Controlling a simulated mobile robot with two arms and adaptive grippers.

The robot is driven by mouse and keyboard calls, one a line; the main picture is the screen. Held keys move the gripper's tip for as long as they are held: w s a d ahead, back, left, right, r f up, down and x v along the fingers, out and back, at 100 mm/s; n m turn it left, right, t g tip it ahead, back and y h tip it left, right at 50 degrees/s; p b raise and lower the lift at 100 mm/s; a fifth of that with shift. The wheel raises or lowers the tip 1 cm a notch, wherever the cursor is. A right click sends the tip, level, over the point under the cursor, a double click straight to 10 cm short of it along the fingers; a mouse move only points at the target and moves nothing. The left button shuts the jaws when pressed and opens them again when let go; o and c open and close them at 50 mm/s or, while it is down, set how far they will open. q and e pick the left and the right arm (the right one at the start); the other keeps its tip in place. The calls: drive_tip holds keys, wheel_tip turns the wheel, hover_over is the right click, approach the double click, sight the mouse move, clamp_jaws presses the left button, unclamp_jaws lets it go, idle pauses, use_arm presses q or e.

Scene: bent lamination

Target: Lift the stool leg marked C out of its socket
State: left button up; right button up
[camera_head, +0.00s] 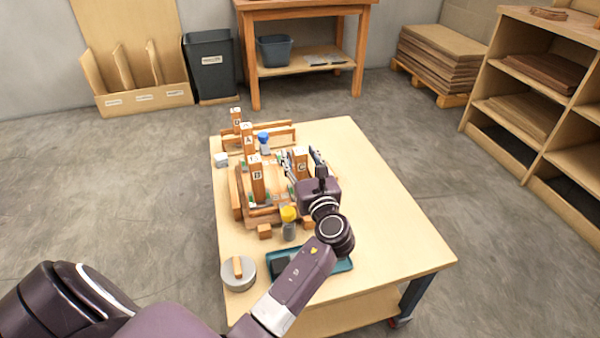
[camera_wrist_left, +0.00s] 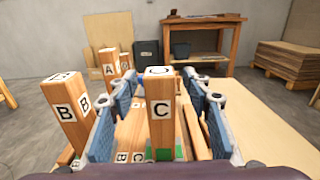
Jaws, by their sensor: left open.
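The wooden stool leg C (camera_head: 301,166) stands upright at the right side of the wooden base frame (camera_head: 237,203). In the left wrist view, leg C (camera_wrist_left: 161,115) fills the middle, its white C label facing me. My left gripper (camera_head: 303,161) is open around leg C. Its blue-grey fingers (camera_wrist_left: 160,115) stand on both sides with visible gaps to the wood. Green shows at the leg's foot; the socket itself is mostly hidden. My right gripper is in neither view.
Leg B (camera_head: 257,178) and leg A (camera_head: 247,139) stand left of leg C, with another leg (camera_head: 237,118) behind. A yellow-topped bottle (camera_head: 289,222), a blue-topped bottle (camera_head: 264,142) and a teal tray (camera_head: 338,265) are nearby. The table's right side (camera_head: 385,210) is clear.

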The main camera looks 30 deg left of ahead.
use_arm(q)
drive_tip(key=shift+c, duration=0.4)
clamp_jaws()
drive_tip(key=shift+r, duration=0.1)
